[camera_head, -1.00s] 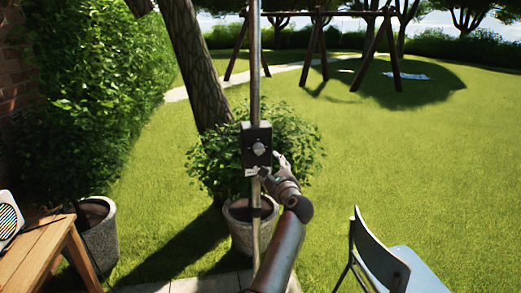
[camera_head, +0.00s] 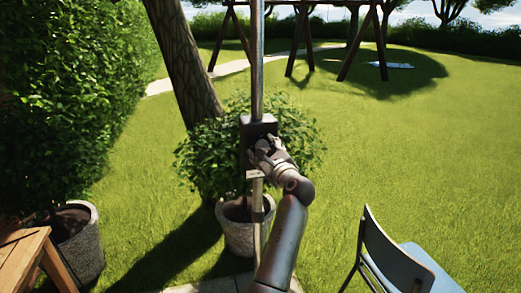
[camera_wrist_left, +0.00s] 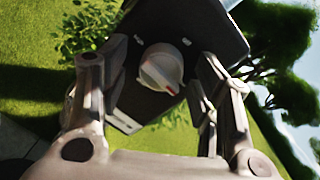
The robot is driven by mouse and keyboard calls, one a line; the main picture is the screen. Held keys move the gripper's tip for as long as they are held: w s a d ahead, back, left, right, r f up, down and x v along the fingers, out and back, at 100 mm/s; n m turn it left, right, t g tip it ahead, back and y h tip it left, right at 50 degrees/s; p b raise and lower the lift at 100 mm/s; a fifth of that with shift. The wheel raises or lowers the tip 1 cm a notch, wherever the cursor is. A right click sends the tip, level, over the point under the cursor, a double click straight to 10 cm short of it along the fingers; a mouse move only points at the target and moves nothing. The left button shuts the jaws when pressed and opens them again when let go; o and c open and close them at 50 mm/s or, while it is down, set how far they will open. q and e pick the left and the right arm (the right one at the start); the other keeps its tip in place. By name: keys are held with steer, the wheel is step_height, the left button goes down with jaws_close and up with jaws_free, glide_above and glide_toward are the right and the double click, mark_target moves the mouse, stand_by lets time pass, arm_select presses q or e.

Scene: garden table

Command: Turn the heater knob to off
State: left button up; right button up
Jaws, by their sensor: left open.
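The heater's dark control box (camera_head: 258,125) is fixed to an upright metal pole in the middle of the head view. Its round pale knob (camera_wrist_left: 160,66) faces my left gripper in the left wrist view. The knob has a raised grip bar with a small red mark at its lower right end, and white marks show on the box face. My left gripper (camera_head: 261,150) is in front of the box and covers the knob in the head view. Its fingers are open, one on each side of the knob, with gaps visible. My right gripper is not in view.
The pole (camera_head: 257,60) runs upward from the box. A leafy potted plant (camera_head: 210,160) stands behind it. Open lawn lies to the right.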

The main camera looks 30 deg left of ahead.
arm_select(q)
steer(key=shift+s+d+r, duration=0.1)
steer(key=shift+r, duration=0.05)
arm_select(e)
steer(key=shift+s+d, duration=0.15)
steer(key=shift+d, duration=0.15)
arm_select(q)
steer(key=shift+c, duration=0.7)
steer(key=c, duration=0.9)
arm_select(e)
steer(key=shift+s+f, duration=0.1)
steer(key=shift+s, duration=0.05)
arm_select(q)
steer(key=shift+n, duration=0.4)
steer(key=shift+s+n+h+b, duration=0.1)
steer(key=shift+n+h+b, duration=0.25)
steer(key=shift+n+b, duration=2.25)
steer(key=shift+n+h+p, duration=0.1)
steer(key=shift+n+h, duration=0.25)
steer(key=shift+n, duration=4.95)
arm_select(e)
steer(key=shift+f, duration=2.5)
